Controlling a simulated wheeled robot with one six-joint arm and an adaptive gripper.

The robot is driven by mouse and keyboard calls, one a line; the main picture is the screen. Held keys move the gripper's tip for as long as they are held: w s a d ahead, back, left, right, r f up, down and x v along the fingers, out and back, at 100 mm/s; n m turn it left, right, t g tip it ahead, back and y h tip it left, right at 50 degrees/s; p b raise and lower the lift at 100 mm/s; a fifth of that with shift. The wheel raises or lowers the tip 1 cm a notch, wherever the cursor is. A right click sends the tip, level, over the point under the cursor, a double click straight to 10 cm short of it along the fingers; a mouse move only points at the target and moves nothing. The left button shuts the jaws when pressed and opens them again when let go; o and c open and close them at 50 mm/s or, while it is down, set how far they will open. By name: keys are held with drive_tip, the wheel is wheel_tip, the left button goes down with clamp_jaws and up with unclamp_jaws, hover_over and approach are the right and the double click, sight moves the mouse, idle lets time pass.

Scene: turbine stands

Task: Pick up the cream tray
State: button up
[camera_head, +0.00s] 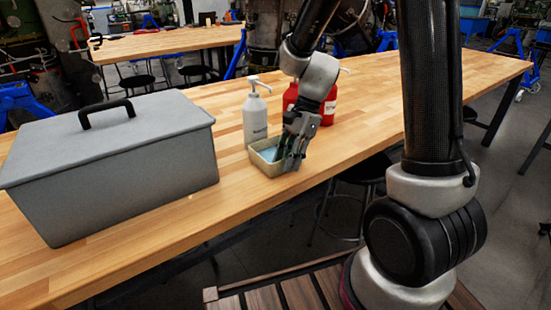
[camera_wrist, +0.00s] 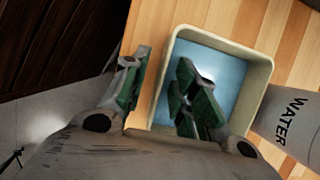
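The cream tray (camera_head: 257,162) is a small open box with a light blue inside floor, standing on the wooden table near its front edge. In the wrist view, its rim (camera_wrist: 232,46) surrounds the blue floor. My gripper (camera_head: 287,162) is down at the tray's right end. In the wrist view my gripper (camera_wrist: 164,62) is open, with one finger outside the tray and the other over its inside. The tray's wall lies between the fingers, with gaps visible beside it. The finger hides part of the wall and floor, and contact with the tray cannot be told.
A white pump bottle (camera_head: 255,115) stands close behind the tray; a grey bottle labelled WATER (camera_wrist: 284,118) shows beside it in the wrist view. Red bottles (camera_head: 329,108) stand behind my gripper. A large grey toolbox (camera_head: 110,165) is on the left. The table (camera_head: 425,90) is clear toward the right.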

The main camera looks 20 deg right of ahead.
drive_tip(key=shift+f, duration=0.2)
idle(0.5)
clamp_jaws()
